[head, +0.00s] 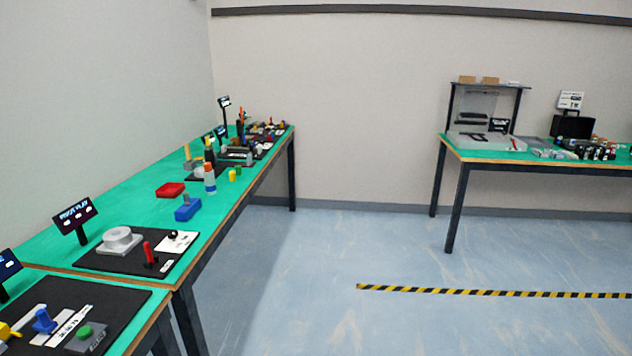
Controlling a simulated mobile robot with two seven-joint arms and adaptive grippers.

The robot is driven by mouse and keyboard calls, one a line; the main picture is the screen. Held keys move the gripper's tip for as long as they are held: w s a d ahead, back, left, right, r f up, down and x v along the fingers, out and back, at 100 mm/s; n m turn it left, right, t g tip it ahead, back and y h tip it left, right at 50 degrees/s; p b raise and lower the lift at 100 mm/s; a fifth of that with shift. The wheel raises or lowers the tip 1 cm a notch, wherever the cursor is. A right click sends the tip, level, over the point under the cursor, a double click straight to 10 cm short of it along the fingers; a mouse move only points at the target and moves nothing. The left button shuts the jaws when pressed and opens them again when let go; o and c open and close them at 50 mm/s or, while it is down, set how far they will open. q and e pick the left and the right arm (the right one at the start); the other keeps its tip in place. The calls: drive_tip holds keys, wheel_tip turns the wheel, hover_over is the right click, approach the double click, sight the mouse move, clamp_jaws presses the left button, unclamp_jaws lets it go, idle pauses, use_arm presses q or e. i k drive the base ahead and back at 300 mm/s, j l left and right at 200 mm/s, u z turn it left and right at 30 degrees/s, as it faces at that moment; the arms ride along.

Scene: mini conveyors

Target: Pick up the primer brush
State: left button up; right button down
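I cannot pick out the primer brush for certain; the items on the tables are small at this distance. On the long green table (140,222) at the left stand a white-and-blue bottle with an orange cap (210,178), a dark bottle (209,151), a blue block (187,209) and a red tray (170,189). An upright red piece (149,254) and a round grey piece (120,240) sit on a black mat (108,262). Farther back is a cluster of small tools (265,130), too small to tell apart. Neither of my grippers is in view.
A nearer table at the bottom left holds a black mat (110,300) with a green-topped grey box (86,336). A second green table (480,155) stands at the back right. The blue floor between is clear, with a yellow-black stripe (500,292) across it.

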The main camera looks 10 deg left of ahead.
sight(188, 151)
drive_tip(key=i+u, duration=0.2)
drive_tip(key=i, duration=0.25)
drive_tip(key=i+l+u, duration=0.2)
drive_tip(key=i, duration=0.2)
drive_tip(key=i+l+u, duration=0.2)
drive_tip(key=i, duration=0.25)
drive_tip(key=i+l+u, duration=0.2)
drive_tip(key=i+u, duration=0.15)
drive_tip(key=i+l+u, duration=0.55)
drive_tip(key=u, duration=3.4)
drive_tip(key=z, duration=2.35)
